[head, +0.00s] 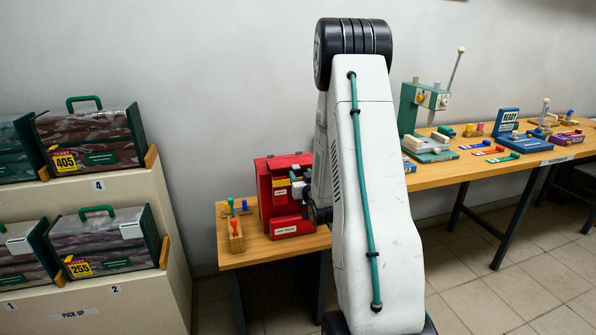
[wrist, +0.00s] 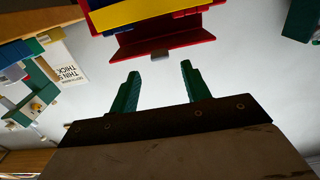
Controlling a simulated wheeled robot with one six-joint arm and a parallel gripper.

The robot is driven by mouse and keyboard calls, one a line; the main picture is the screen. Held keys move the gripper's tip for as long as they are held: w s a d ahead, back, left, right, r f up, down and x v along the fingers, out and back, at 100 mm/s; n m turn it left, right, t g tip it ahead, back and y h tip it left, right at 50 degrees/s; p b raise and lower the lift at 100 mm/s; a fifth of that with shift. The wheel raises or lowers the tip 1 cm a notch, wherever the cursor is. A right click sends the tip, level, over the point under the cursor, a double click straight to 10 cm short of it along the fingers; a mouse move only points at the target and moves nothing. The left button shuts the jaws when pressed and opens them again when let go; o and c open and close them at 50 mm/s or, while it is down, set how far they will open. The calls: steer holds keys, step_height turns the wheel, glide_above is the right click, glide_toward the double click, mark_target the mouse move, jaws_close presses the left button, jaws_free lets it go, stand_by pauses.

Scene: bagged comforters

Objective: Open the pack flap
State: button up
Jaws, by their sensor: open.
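Several bagged packs with green handles stand on the shelf at the left, among them one tagged 405 (head: 90,142) and one tagged 255 (head: 105,240). Their front green panels look closed. A red box (head: 289,226) stands on the wooden table, partly hidden behind my arm. In the wrist view a red piece (wrist: 165,40) with a small grey tab shows ahead of my fingertips, with yellow and blue parts above it. My gripper (wrist: 158,77) has two green fingers apart with nothing between them; a gap separates them from the red piece. In the head view my arm hides most of it.
Tiled floor (head: 480,285) is clear at lower right.

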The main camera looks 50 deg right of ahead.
mark_target(297, 168)
steer(key=shift+x, duration=2.25)
jaws_close()
steer(key=shift+r, duration=0.15)
